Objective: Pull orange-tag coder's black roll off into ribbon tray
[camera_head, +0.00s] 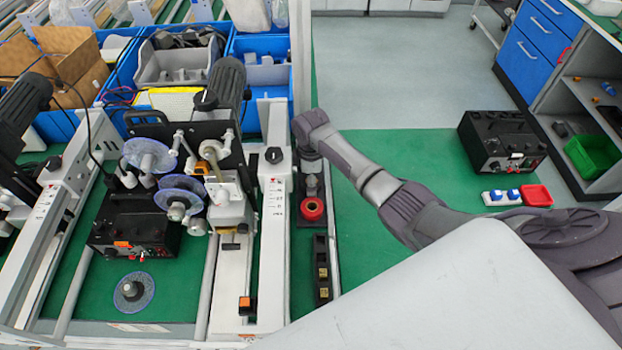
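The orange-tag coder (128,246) is a black box on the green surface at left, with an orange tag on its front. Translucent blue reels (150,156) are mounted above it; I cannot clearly make out a black roll on them. A clear disc with a black hub (133,292) lies flat in front of the coder. A narrow dark tray (321,270) with small yellow-marked blocks lies right of the white rail; I cannot tell if it is the ribbon tray. My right gripper (312,170) seems to point down near a red roll (312,209); its fingers are unclear. My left gripper is out of view.
A white rail (272,240) stands between the coder and my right arm. Blue bins (262,75) and a cardboard box (75,60) are behind. Another black box (502,142), a red tray (537,195) and a white block with blue tops (501,197) sit at right.

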